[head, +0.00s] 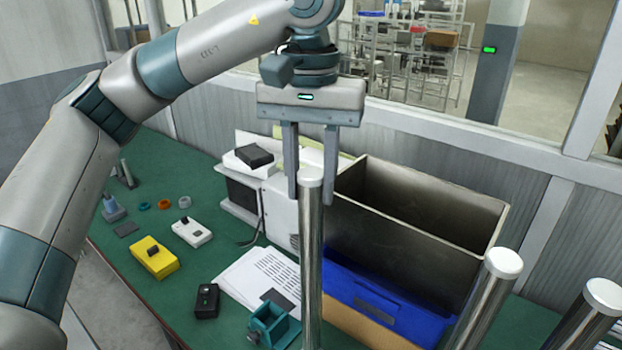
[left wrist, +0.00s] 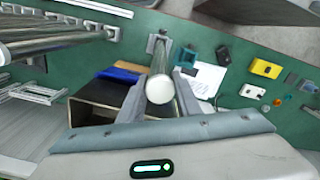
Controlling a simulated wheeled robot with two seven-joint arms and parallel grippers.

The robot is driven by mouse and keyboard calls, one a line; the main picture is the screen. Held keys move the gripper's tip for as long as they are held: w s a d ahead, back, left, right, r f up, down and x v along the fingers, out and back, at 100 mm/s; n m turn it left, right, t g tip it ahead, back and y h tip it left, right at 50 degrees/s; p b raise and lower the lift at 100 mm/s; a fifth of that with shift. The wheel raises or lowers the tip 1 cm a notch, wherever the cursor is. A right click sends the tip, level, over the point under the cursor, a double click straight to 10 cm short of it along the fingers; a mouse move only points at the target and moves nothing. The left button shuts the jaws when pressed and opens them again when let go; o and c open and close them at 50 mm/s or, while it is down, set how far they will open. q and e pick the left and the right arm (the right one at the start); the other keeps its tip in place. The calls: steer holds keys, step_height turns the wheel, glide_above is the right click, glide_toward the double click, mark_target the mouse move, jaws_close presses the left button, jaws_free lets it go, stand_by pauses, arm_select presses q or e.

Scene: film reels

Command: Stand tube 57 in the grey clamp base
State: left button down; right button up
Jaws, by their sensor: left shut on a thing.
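A shiny metal tube (head: 312,260) with a white cap stands upright in the head view. Its number cannot be read. My left gripper (head: 311,196) is shut on this tube near its top, with one finger on either side. In the left wrist view the white cap (left wrist: 160,89) shows between the fingers, and the tube runs away from the camera. A small grey fitting (left wrist: 151,43) shows at the tube's far end on the green table. It may be the grey clamp base; I cannot tell whether the tube sits in it. The lower end is cut off in the head view.
More capped metal tubes (head: 486,300) stand at the right. A deep metal bin (head: 430,200) and a blue tray (head: 385,300) lie right of the held tube. A teal clamp (head: 272,325), papers (head: 262,275) and a yellow box (head: 154,260) lie to its left.

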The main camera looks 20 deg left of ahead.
arm_select(q)
steer(key=c, duration=1.7)
jaws_free()
steer(key=shift+o, duration=0.6)
steer(key=shift+r, duration=0.1)
steer(key=shift+r+p, duration=0.9)
steer(key=shift+r, duration=0.4)
steer(key=shift+r+p, duration=1.05)
steer(key=shift+r, duration=0.35)
steer(key=shift+r+p, duration=2.25)
steer(key=shift+r, duration=0.45)
